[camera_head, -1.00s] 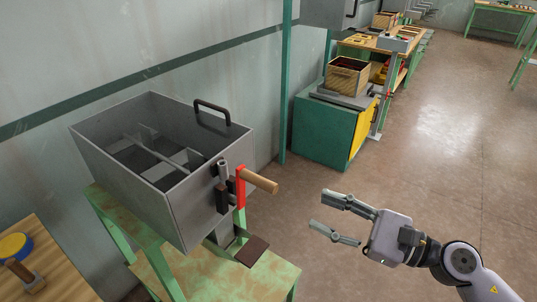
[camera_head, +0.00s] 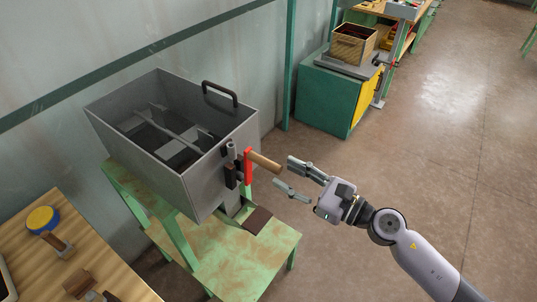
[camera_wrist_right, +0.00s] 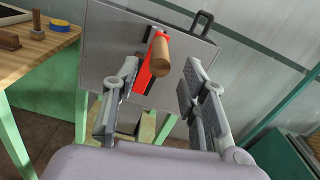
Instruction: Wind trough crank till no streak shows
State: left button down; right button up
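The grey metal trough (camera_head: 205,185) stands on a green stand at the left of the head view, with a shaft and dark paddles inside. Its crank has a red arm (camera_head: 248,167) and a wooden handle (camera_head: 264,162) on the front wall. My right gripper (camera_head: 284,175) is open and empty, just right of the handle's end. In the right wrist view the wooden handle (camera_wrist_right: 163,59) and red arm (camera_wrist_right: 147,72) show ahead, between the spread fingers (camera_wrist_right: 160,100) and above their middle. I cannot make out any streak in the trough. My left gripper is not in view.
A brown plate (camera_head: 257,219) sits below the crank on the green stand (camera_head: 235,262). A wooden bench (camera_head: 95,262) with a blue and yellow round item (camera_head: 42,219) is at lower left. A green cabinet (camera_head: 322,97) stands behind. The floor at right is clear.

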aim_at(269, 165)
jog(key=p+x, duration=0.1)
jog(key=x, duration=0.5)
jog(key=shift+w+a, duration=0.1)
grip_shut()
dwell(0.4)
dwell(0.3)
